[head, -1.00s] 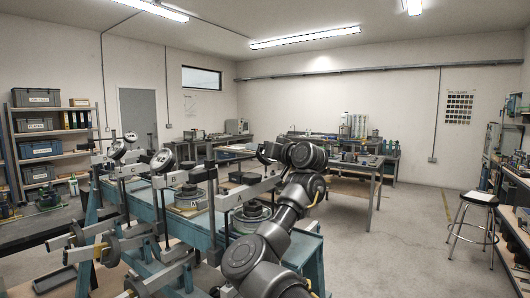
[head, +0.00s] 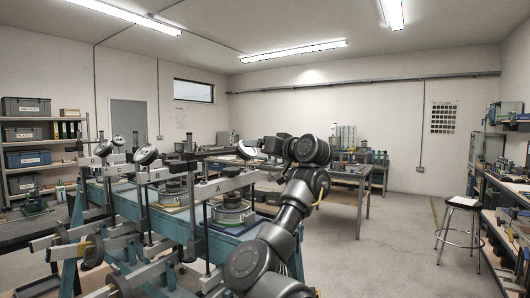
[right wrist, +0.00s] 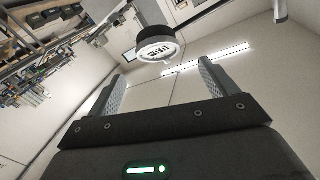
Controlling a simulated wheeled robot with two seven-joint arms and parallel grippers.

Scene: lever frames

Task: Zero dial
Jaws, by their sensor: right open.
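A dial gauge (head: 247,150) with a pale face stands at the right end of the lever frame, above the unit marked A, partly hidden by my right gripper (head: 266,146). In the right wrist view the dial (right wrist: 158,48) shows a white rim and a black body just beyond the fingertips. My right gripper (right wrist: 162,68) is open, its fingers apart on either side of the dial's line; no contact is visible. The dial's reading is too small to tell. More dial gauges (head: 146,154) stand further left on the frame. My left gripper is not in view.
The teal lever frame (head: 180,222) carries several lever arms and round weights (head: 93,250). A workbench (head: 345,176) stands behind, and a stool (head: 462,203) stands at the right. The floor between the frame and the stool is clear.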

